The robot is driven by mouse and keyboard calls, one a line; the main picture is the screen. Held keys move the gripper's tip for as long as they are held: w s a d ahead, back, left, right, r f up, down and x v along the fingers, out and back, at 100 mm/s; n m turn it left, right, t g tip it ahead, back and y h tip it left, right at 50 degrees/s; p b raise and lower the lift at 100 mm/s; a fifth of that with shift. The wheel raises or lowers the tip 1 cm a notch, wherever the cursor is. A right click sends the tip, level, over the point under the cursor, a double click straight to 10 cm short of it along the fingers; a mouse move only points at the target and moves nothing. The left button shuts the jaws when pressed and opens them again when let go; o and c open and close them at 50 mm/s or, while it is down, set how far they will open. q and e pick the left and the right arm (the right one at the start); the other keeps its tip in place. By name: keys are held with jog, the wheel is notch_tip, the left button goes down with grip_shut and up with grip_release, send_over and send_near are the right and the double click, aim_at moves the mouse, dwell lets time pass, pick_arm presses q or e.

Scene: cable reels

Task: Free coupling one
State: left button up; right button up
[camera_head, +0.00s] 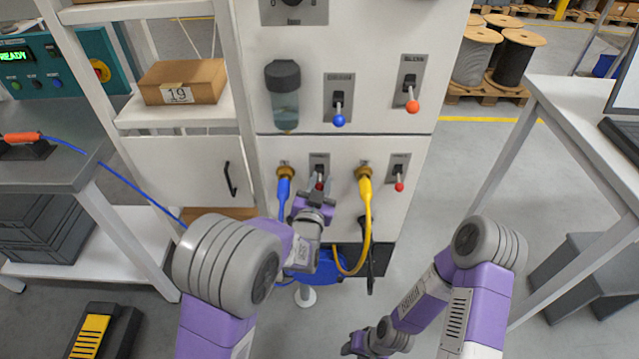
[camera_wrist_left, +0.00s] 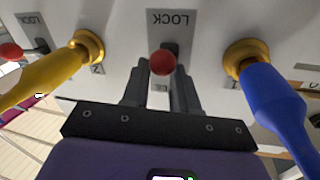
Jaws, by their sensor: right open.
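A blue coupling plug (camera_head: 284,190) and a yellow coupling plug (camera_head: 364,187) sit in brass sockets on the white panel. A lock lever with a red knob (camera_head: 319,185) stands between them; a second red-knobbed lever (camera_head: 399,186) is right of the yellow one. My left gripper (camera_head: 317,194) is at the middle lever. In the left wrist view, upside down, its fingers (camera_wrist_left: 162,80) lie close on either side of the red knob (camera_wrist_left: 162,62), with the blue plug (camera_wrist_left: 270,98) and yellow plug (camera_wrist_left: 45,75) beside them. The number by the blue socket is hidden. My right gripper (camera_head: 362,344) is low, open and empty.
Above are a blue-knobbed lever (camera_head: 338,120), an orange-knobbed lever (camera_head: 412,106) and a clear cylinder (camera_head: 284,98). The yellow cable (camera_head: 366,240) hangs below its plug.

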pick_arm(q)
grip_shut()
jog(key=shift+a, duration=0.15)
jog(key=shift+s+f, duration=0.1)
jog(key=shift+f, duration=0.05)
jog(key=shift+o, duration=2.3)
grip_release()
jog(key=shift+a+f, duration=0.15)
jog(key=shift+o, duration=0.4)
jog(key=shift+d, duration=0.2)
jog(key=shift+r, duration=0.2)
jog(key=shift+s, duration=0.25)
jog(key=v, duration=0.7)
jog(key=shift+p, duration=0.45)
jog(key=shift+f, duration=0.1)
